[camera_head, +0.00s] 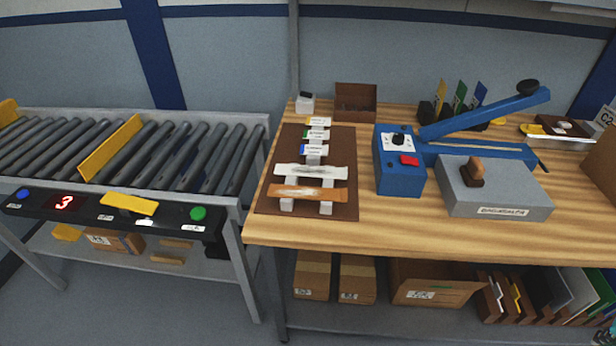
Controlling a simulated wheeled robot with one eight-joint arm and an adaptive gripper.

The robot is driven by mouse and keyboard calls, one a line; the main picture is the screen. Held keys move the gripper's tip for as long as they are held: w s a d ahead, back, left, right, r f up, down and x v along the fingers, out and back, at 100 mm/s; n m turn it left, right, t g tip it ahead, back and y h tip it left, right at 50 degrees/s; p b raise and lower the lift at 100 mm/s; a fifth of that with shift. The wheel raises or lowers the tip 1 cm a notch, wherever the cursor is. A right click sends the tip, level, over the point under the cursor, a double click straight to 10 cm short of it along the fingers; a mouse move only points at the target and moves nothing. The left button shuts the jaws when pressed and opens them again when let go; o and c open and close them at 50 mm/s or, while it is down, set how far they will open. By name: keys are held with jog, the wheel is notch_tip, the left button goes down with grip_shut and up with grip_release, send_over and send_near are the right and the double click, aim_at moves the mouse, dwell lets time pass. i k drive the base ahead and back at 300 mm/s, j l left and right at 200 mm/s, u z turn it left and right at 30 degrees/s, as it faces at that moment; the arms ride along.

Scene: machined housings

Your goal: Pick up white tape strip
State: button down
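The white tape strip (311,170) lies crosswise on a dark brown mat (267,203) on the wooden workbench. It looks crumpled or streaked and rests across two pale upright rails. A tan tape strip (307,191) lies just in front of it, parallel and close. Several small labelled pieces (315,135) lie in a row behind it on the same mat. My gripper is not in view, so its state and place do not show.
Right of the mat stand a blue lever device (400,178) and a grey box with a brown handle (500,192). A brown open box (356,100) sits behind the mat. A roller conveyor (150,155) stands left. Bare wood shows along the bench's front edge.

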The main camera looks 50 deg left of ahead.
aim_at(300, 171)
jog(key=k+u, duration=0.15)
jog(key=u, duration=0.3)
jog(key=k+u, duration=0.15)
jog(key=u, duration=1.4)
